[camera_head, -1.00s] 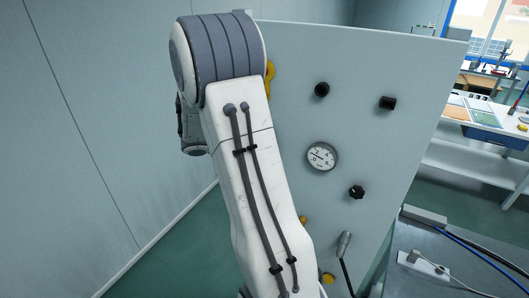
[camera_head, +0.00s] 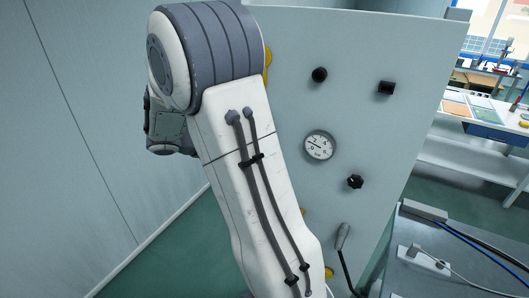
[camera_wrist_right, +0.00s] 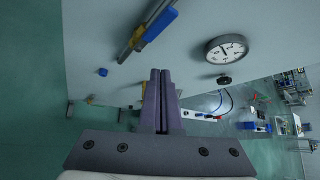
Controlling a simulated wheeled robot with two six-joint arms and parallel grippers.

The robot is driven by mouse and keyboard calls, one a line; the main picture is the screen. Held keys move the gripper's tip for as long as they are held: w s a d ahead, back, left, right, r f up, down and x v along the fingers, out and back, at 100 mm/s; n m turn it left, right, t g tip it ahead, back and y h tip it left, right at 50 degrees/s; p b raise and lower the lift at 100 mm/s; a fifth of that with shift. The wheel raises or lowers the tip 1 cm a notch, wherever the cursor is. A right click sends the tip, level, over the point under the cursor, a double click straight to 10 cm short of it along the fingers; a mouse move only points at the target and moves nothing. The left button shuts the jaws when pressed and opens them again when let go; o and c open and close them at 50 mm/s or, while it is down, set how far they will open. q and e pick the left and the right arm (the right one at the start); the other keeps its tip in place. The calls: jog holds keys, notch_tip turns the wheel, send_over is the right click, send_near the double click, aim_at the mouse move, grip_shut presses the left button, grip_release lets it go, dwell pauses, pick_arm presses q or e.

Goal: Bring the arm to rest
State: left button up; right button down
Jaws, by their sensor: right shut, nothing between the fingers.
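My right gripper (camera_wrist_right: 160,76) shows in the right wrist view with its two purple-grey fingers pressed together, shut and empty. Its fingers appear in front of the pale panel, and no contact with it can be seen. In the head view one of my white and grey arm links rises across the middle and covers the left part of the panel (camera_head: 415,130). The end of that arm is hidden or out of frame. My left gripper is in neither view.
The panel carries a round gauge (camera_head: 320,146), black knobs (camera_head: 355,182) and a grey handle (camera_head: 343,236). A blue-and-metal fitting (camera_wrist_right: 150,30) shows in the wrist view. A grey bench (camera_head: 440,265) with cables stands at lower right. Green floor (camera_head: 165,245) is clear at left.

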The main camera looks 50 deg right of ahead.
jog(key=s+a+f+m+t+y+b, duration=0.1)
jog(key=s+a+f+m+y+b, duration=0.2)
jog(key=a, duration=0.5)
jog(key=s+a+f+m+t+y+b, duration=0.1)
jog(key=a+f+m+b, duration=0.1)
jog(key=a+f, duration=0.45)
jog(key=s+a+f+m+y+b, duration=0.2)
jog(key=a+m+y+b, duration=0.1)
jog(key=a, duration=0.6)
jog(key=s+a+f+m+y+b, duration=0.3)
jog(key=s+a+f+m+y, duration=0.2)
jog(key=s+a+m, duration=0.3)
jog(key=s+a, duration=0.3)
jog(key=a, duration=0.3)
jog(key=shift+s, duration=0.2)
